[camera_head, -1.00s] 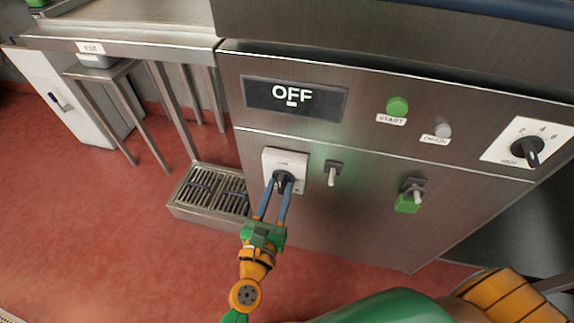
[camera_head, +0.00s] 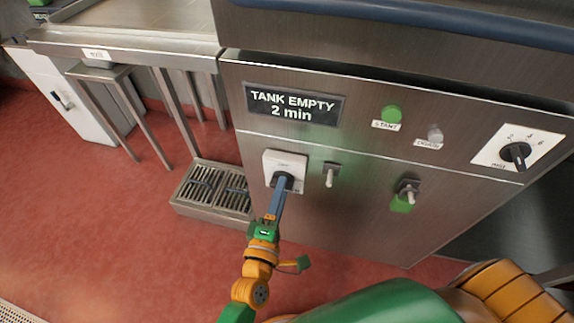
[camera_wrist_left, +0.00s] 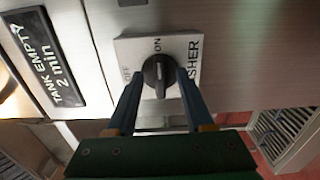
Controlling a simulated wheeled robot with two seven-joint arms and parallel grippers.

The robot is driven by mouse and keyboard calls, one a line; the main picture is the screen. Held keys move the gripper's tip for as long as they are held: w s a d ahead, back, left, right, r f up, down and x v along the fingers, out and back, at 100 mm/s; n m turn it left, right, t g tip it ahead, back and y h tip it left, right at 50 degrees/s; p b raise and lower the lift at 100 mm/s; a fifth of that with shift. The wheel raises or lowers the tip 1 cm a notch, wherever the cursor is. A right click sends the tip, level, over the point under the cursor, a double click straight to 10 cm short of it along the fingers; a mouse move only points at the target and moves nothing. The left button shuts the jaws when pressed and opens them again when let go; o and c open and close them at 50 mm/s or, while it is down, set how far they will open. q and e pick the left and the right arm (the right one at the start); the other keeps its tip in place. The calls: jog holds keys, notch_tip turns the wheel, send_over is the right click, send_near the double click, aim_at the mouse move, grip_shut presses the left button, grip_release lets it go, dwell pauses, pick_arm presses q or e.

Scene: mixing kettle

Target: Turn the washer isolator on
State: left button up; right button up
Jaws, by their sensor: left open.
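The washer isolator is a white square plate (camera_head: 271,160) on the steel front panel, with a black rotary knob (camera_head: 283,182). In the left wrist view the plate (camera_wrist_left: 186,45) shows the letters "SHER", and the grip of the knob (camera_wrist_left: 157,68) lines up with the ON mark. My left gripper (camera_head: 282,188) is at the knob. In the left wrist view its two blue fingers (camera_wrist_left: 160,80) stand open, one on each side of the knob; whether they touch it I cannot tell. A display (camera_head: 294,104) above reads "TANK EMPTY 2 min". My right gripper is out of view.
A small toggle switch (camera_head: 330,175) sits close right of the isolator. Farther right are a green-based switch (camera_head: 404,200), a green START button (camera_head: 391,113), a grey button (camera_head: 435,134) and a dial (camera_head: 515,153).

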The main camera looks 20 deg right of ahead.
pick_arm(q)
jog(key=p+v, duration=0.2)
jog(key=v, duration=0.5)
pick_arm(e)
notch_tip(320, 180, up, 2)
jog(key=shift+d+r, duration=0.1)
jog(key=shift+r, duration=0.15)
